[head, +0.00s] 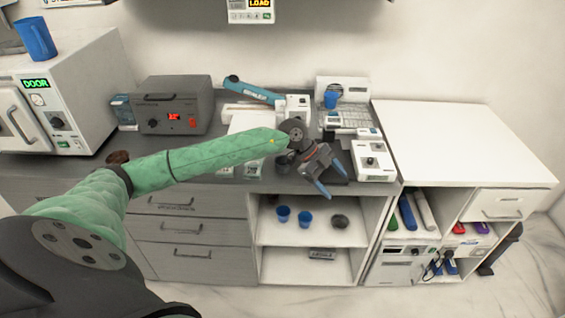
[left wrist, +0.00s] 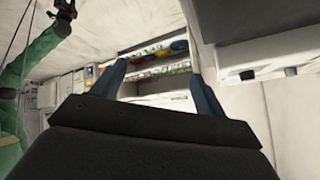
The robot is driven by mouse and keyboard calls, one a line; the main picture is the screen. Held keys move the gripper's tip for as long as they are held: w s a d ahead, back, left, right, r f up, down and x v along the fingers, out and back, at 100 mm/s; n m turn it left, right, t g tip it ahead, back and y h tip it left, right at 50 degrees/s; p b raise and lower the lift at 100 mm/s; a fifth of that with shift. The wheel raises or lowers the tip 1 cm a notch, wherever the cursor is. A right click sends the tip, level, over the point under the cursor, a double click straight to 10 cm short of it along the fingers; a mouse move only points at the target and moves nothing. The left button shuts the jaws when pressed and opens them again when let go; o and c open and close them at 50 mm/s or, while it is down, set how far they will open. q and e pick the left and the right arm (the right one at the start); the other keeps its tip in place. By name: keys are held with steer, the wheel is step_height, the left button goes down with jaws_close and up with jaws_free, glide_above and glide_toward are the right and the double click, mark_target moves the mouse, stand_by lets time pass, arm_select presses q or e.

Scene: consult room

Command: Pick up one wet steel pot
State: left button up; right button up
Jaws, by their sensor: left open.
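My left gripper (head: 332,180) hangs over the front edge of the grey counter, its two blue fingers apart and empty. In the left wrist view the fingers of my left gripper (left wrist: 157,78) are spread with nothing between them. A small dark round vessel (head: 283,162) stands on the counter just left of the gripper, partly covered by the arm. Another dark round object (head: 340,221) sits on the upper shelf below, beside two blue cups (head: 294,216). I cannot tell whether either dark thing is the steel pot, or wet. My right gripper is not in view.
The white table top (head: 460,140) is clear. Open shelving lies below.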

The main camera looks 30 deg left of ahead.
mark_target(282, 162)
arm_select(q)
steer(key=shift+w+a+r+n+g+y+p, duration=0.25)
steer(key=shift+a+n+y+p, duration=0.65)
steer(key=shift+a, duration=2.45)
steer(key=shift+w+a+r+n+g+y+b, duration=0.1)
steer(key=shift+w+a+r+n+g+y, duration=0.2)
steer(key=shift+a+y, duration=2.15)
steer(key=shift+w+a+r+n+g+y+p, duration=0.2)
steer(key=shift+a+n+p, duration=0.4)
steer(key=shift+a, duration=3.65)
steer(key=f+p, duration=0.1)
steer(key=f, duration=0.1)
steer(key=f+p, duration=0.2)
steer(key=shift+d, duration=0.4)
steer(key=shift+f, duration=0.45)
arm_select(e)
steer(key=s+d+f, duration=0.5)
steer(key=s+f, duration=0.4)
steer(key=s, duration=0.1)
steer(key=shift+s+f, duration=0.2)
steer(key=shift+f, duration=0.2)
arm_select(q)
steer(key=shift+c, duration=0.4)
steer(key=c, duration=0.8)
steer(key=shift+c, duration=0.2)
